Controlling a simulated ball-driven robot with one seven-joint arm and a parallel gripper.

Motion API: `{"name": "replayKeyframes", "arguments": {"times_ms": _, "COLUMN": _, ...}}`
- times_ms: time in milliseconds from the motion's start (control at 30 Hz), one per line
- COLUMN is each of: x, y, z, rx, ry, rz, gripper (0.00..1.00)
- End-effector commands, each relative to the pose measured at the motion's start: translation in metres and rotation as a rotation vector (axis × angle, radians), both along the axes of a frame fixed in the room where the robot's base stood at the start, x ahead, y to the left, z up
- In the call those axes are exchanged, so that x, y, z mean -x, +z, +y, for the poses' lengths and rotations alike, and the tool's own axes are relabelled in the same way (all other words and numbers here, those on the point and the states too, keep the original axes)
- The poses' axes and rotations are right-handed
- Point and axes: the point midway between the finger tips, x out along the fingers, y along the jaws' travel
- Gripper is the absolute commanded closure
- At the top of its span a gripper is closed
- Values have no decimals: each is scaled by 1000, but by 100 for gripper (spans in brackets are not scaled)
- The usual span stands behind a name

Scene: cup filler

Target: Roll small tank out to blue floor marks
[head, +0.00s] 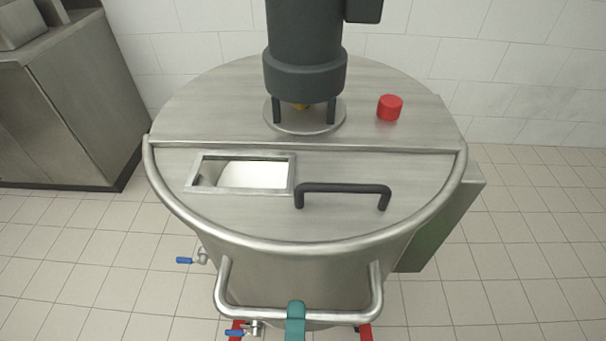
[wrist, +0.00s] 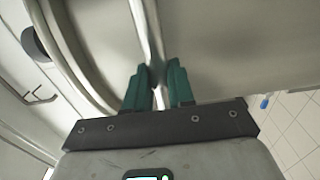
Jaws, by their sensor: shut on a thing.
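The small tank (head: 300,275) is a round stainless steel vessel that fills the middle of the head view. A bent tube push handle (head: 230,300) sticks out from its front. My gripper (head: 295,318), with teal fingers, is at the middle of this handle's bar. In the wrist view my gripper (wrist: 158,82) has one finger on each side of the steel bar (wrist: 146,30) and is shut on it. The tank's wheels are hidden, and no blue floor marks show in either view.
Two blue-levered valves (head: 184,261) (head: 236,333) stick out at the tank's lower left. Red pieces (head: 365,333) show below the handle, partly cut off. A grey box (head: 440,225) is on the tank's right side. A steel cabinet (head: 60,110) stands at left. Tiled floor (head: 530,260) is clear at right.

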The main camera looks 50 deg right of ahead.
Motion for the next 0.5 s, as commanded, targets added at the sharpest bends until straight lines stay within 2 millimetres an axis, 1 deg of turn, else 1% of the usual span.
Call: {"name": "replayKeyframes", "arguments": {"times_ms": 500, "x": 27, "y": -2, "z": 33, "rx": -1, "ry": 0, "rz": 7, "gripper": 100}}
